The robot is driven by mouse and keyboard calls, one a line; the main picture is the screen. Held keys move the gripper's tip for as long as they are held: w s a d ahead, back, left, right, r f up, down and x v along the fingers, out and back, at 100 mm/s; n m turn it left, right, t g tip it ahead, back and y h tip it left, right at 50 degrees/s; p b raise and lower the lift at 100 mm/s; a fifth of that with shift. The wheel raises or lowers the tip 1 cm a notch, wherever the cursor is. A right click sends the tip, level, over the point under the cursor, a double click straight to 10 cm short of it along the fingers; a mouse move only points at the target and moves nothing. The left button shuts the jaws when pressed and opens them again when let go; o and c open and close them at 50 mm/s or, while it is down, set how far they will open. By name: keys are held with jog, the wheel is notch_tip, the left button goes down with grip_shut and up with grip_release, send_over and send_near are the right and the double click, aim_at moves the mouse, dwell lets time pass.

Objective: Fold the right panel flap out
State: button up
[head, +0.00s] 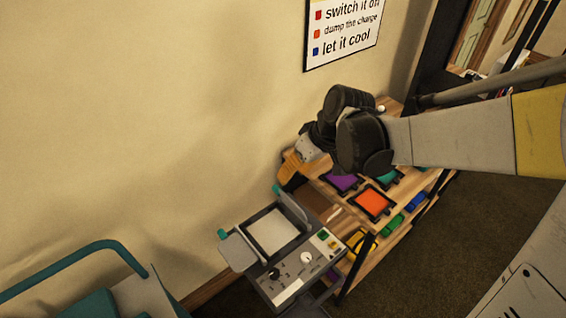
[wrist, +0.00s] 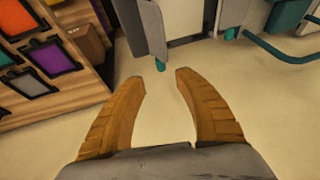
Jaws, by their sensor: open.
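The device (head: 300,262) has a pale panel (head: 272,232) with a flap on each side. The right flap (head: 293,207) stands up along the panel's right edge and has a teal tip (head: 277,189). The left flap (head: 238,253) is spread outward, with its own teal tip. My gripper (head: 287,182) is open and empty, above and close to the right flap. In the wrist view the right flap (wrist: 151,28) and its teal tip (wrist: 160,65) lie just beyond and between my gripper's fingertips (wrist: 158,75). Contact is not visible.
A wooden shelf (head: 385,205) with coloured framed panels and blocks stands right of the device. A teal rail (head: 80,258) is at the lower left. The cream wall (head: 150,120) rises behind. A sign (head: 343,32) hangs above.

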aim_at(279, 189)
jog(key=b+x, duration=0.2)
jog(key=x, duration=0.7)
jog(key=shift+w+a+f, duration=0.1)
jog(key=shift+a+f, duration=0.05)
jog(key=shift+f, duration=0.25)
grip_shut()
